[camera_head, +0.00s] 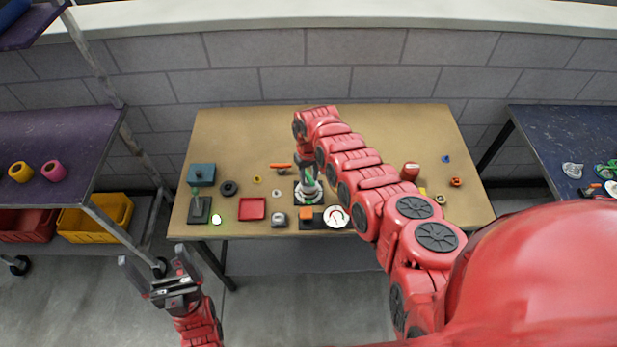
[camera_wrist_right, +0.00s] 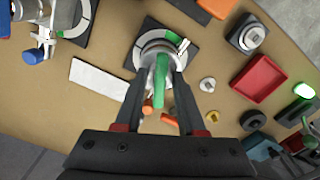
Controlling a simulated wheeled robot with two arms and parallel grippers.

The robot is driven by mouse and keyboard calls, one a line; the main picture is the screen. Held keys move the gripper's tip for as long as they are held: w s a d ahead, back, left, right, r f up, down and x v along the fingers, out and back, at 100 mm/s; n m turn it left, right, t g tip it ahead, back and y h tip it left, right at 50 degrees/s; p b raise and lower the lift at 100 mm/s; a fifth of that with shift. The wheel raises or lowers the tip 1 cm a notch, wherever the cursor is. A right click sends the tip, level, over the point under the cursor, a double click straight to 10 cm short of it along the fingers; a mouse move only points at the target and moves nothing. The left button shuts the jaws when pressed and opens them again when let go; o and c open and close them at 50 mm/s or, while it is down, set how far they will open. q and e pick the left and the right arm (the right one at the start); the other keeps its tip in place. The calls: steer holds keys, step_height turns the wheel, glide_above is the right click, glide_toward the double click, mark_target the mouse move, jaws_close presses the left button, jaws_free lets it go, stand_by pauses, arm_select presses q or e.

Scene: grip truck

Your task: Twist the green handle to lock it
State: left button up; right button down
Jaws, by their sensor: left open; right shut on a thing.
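The green handle (camera_wrist_right: 160,82) stands on a round silver-and-white fixture with a green mark on its ring, set on a dark square base (camera_wrist_right: 149,33). In the head view the fixture (camera_head: 307,195) is near the table's middle, partly hidden by my right arm. My right gripper (camera_wrist_right: 161,72) is shut on the green handle, one finger on each side of it. In the head view this gripper (camera_head: 307,172) points down over the fixture. My left gripper (camera_head: 154,257) is open and empty, in front of the table and below its left front edge.
A purple shelf (camera_head: 60,150) stands left. The table's back left is clear.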

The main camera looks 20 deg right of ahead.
steer(key=m, duration=0.2)
steer(key=shift+w+m+b, duration=0.1)
steer(key=shift+m+b, duration=0.2)
steer(key=shift+m, duration=0.1)
steer(key=shift+f+m, duration=0.15)
steer(key=shift+m, duration=0.25)
steer(key=m+b, duration=0.2)
steer(key=shift+m, duration=0.3)
steer(key=shift+m+b, duration=0.3)
steer(key=shift+m, duration=0.2)
steer(key=c, duration=0.8)
jaws_free()
steer(key=shift+r, duration=0.3)
